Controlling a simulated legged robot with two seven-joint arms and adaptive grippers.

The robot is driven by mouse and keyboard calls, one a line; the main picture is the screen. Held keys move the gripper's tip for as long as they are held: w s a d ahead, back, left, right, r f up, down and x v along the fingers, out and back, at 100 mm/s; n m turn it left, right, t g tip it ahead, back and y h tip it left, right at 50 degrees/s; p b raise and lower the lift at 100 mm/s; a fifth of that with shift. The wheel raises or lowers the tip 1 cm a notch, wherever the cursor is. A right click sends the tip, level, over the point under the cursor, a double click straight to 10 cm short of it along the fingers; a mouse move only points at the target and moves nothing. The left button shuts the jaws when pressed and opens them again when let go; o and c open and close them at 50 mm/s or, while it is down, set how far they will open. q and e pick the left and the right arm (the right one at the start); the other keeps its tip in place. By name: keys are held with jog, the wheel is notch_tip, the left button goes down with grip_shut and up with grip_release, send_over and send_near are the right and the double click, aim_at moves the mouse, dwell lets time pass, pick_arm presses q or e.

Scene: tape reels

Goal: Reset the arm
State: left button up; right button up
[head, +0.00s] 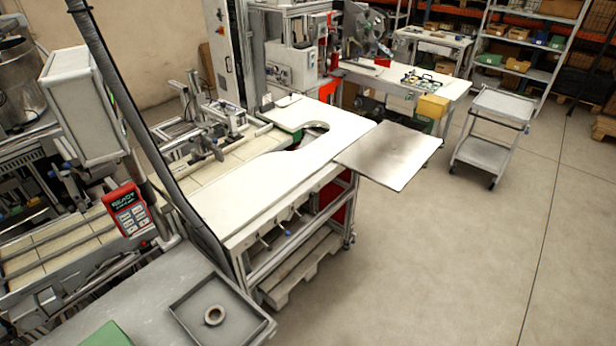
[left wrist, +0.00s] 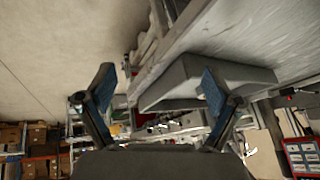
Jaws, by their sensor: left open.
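My left gripper (left wrist: 160,90) shows in the left wrist view with its two blue-padded fingers spread wide and nothing between them. The wrist camera sees the room at a steep tilt, with the grey underside or side of a tray-like part behind the right finger. Neither gripper nor arm shows in the head view. A tape reel (head: 214,315) lies flat in a dark grey tray (head: 183,303) at the bottom of the head view. My right gripper is not in either view.
The tray stands on a grey table (head: 150,290) with a green object (head: 106,336). A white-topped workbench (head: 230,200) with a metal plate (head: 390,155) stands beyond it. A cart (head: 490,135) and shelves stand at the right. The floor at lower right is clear.

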pick_arm(q)
jog(key=s+d+f+n+g, duration=0.1)
jog(key=s+n+g, duration=0.1)
jog(key=s, duration=0.4)
notch_tip(320, 180, down, 27)
jog(key=s+g, duration=0.2)
jog(key=s, duration=0.1)
jog(key=s+a+f+g, duration=0.1)
jog(key=s+a+f, duration=0.2)
jog(key=s+f, duration=1.2)
jog(key=shift+s+f+m+h, duration=0.2)
jog(key=shift+s+m+h, duration=0.15)
jog(key=shift+s, duration=0.4)
jog(key=shift+a, duration=0.1)
